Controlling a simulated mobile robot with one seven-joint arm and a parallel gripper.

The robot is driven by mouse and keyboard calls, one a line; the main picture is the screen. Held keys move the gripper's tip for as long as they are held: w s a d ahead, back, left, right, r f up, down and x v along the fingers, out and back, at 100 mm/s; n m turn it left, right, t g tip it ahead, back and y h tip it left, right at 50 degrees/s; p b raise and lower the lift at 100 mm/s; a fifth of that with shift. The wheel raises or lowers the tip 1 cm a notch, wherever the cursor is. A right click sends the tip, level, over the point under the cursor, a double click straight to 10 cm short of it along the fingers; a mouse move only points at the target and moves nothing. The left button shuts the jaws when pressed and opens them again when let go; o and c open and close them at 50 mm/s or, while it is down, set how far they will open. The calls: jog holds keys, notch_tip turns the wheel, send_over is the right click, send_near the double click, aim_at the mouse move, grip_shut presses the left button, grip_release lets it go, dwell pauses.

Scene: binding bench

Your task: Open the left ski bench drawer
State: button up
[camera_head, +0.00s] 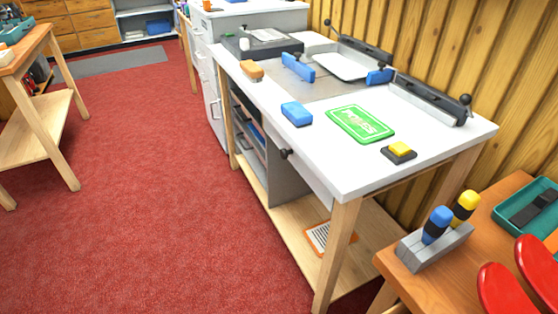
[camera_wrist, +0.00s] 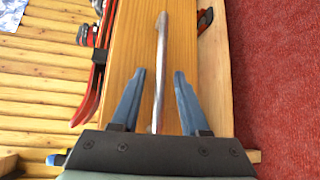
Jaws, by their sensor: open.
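In the wrist view my gripper (camera_wrist: 160,76) is open, its two blue fingers pointing at a flat orange-brown wooden front (camera_wrist: 203,45). A long metal bar handle (camera_wrist: 161,50) runs along this front and passes between the fingers, with a gap on each side. How deep the fingers reach around the bar cannot be told. The front looks like a drawer face, and no open gap shows at its visible edges. Whether it is the left drawer cannot be told from this close view. My gripper is not in the head view.
Red skis (camera_wrist: 98,70) lie left of the wooden front, before a plank wall (camera_wrist: 40,70); red carpet (camera_wrist: 275,75) is at right. The head view shows a white-topped bench (camera_head: 420,120), a screwdriver block (camera_head: 435,248), red pieces (camera_head: 503,290) at lower right, and open carpet (camera_head: 130,170).

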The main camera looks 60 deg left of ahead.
jog(key=v, duration=1.1)
jog(key=shift+s+a, duration=0.25)
jog(key=shift+s, duration=0.05)
jog(key=shift+r, duration=0.1)
